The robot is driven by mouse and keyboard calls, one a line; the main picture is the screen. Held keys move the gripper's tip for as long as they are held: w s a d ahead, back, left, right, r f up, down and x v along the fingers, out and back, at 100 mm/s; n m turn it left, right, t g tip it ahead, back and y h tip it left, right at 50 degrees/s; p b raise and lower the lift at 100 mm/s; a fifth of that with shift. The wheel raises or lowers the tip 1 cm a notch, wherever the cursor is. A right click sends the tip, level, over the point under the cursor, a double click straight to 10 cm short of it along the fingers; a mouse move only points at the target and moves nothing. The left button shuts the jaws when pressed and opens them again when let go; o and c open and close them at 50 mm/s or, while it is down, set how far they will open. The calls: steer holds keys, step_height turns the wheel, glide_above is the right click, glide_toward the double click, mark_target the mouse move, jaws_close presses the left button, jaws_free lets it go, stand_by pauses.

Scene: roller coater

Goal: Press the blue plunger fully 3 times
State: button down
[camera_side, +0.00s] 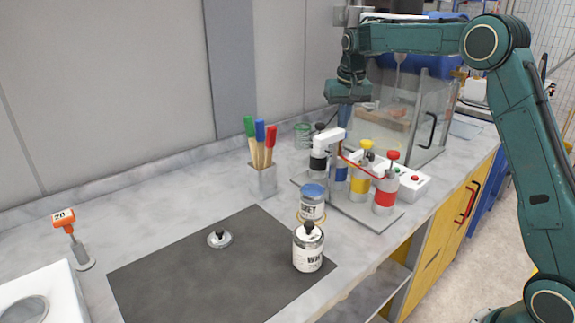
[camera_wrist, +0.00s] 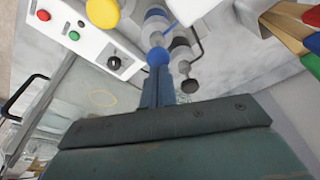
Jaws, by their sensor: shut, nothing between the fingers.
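The blue plunger (camera_wrist: 158,56) shows in the wrist view as a round blue knob right at my fingertips. Its pump body with a blue band (camera_side: 341,173) stands in the row on the grey base plate in the side view, between the black and yellow pumps. My gripper (camera_side: 344,122) is shut and empty, pointing straight down above the blue pump; its fingertips also show in the wrist view (camera_wrist: 158,72). I cannot tell whether the fingertips touch the knob.
The yellow pump (camera_side: 361,182), red pump (camera_side: 385,195) and black pump (camera_side: 318,161) stand close by. A white control box (camera_side: 412,184) is to their right. A blue-topped can (camera_side: 312,207) stands in front. A brush holder (camera_side: 262,181) is left. The dark mat (camera_side: 180,270) is mostly clear.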

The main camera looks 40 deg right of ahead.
steer(key=shift+s+x, duration=0.15)
steer(key=shift+x, duration=0.7)
steer(key=shift+s+x, duration=0.15)
steer(key=shift+x, duration=0.7)
steer(key=shift+a, duration=0.2)
steer(key=shift+w+v, duration=0.15)
steer(key=shift+v, duration=0.75)
steer(key=shift+w+v, duration=0.15)
steer(key=shift+v, duration=0.8)
steer(key=shift+d+r, duration=0.1)
steer(key=shift+d, duration=0.1)
steer(key=v, duration=0.4)
steer(key=w+v, duration=0.1)
steer(key=shift+d+r, duration=0.3)
steer(key=shift+r, duration=0.2)
